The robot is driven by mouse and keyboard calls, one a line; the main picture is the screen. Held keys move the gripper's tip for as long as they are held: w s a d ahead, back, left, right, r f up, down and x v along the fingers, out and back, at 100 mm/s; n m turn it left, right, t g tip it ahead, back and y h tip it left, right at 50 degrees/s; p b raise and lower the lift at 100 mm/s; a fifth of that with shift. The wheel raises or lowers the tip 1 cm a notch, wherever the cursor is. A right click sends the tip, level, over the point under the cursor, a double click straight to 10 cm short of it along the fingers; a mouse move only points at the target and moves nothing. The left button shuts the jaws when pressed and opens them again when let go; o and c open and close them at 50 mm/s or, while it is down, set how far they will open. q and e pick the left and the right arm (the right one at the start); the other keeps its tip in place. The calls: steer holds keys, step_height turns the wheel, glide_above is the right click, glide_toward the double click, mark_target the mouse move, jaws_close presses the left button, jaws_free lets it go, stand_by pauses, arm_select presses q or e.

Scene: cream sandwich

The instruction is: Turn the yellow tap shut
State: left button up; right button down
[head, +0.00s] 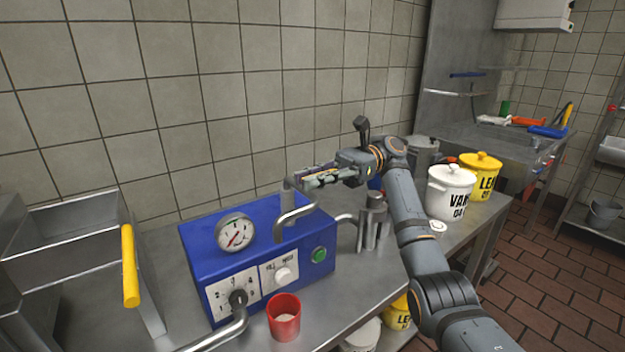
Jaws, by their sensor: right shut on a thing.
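My right gripper (303,177) reaches in from the right above the blue machine (205,258), at the upper end of its bent steel spout (294,215). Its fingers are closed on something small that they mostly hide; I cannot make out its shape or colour. No yellow tap shows clearly on the machine. A yellow bar handle (130,266) stands upright at the left, beside the steel basin, well apart from the gripper. My left gripper is not in view.
A red cup (284,318) stands before the machine, which has a gauge (235,232). A steel canister (373,222) is on its right. White (450,190) and yellow (481,175) lidded pots stand farther right. A tiled wall rises behind.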

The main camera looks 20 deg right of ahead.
steer(key=c, duration=1.3)
jaws_free()
step_height(320, 180, up, 10)
